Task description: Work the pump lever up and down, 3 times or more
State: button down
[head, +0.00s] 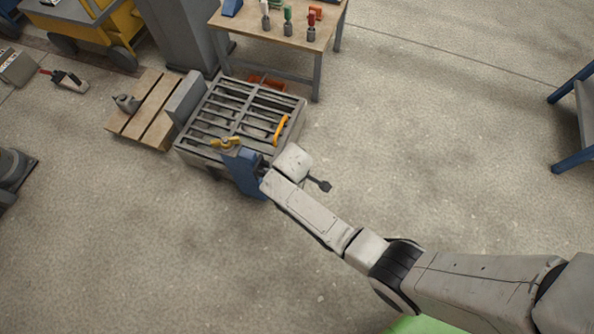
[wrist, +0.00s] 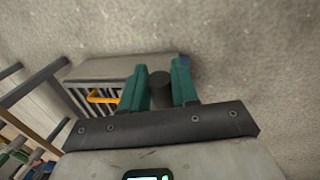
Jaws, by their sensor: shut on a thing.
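The blue pump body (head: 245,175) stands at the near front corner of the grey slatted panel mould (head: 181,152) in the head view. My arm's end reaches it from the right and hides much of its right side. In the wrist view the two green fingers of my gripper (wrist: 161,80) are closed on either side of a dark round grip, the pump lever (wrist: 160,92). The rest of the lever is hidden, so its angle cannot be told.
A yellow part (head: 225,143) and a yellow handle (head: 281,129) sit on the mould. A wooden pallet (head: 150,97) lies to its left. A workbench (head: 262,30) with tools stands behind. The floor at front and right is clear.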

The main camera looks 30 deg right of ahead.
notch_tip(320, 180, down, 8)
jog(key=w+a+t+y+b, duration=0.1)
jog(key=t+y+b, duration=0.3)
jog(key=t+b, duration=0.2)
jog(key=shift+w+m, duration=0.2)
jog(key=shift+m, duration=0.2)
jog(key=shift+t+b, duration=0.3)
jog(key=c, duration=1)
grip_release()
jog(key=p+v, duration=0.4)
jog(key=v, duration=0.6)
jog(key=shift+s+d+r+p, duration=0.15)
jog(key=shift+d+r+p, duration=0.05)
jog(key=shift+r+p, duration=0.15)
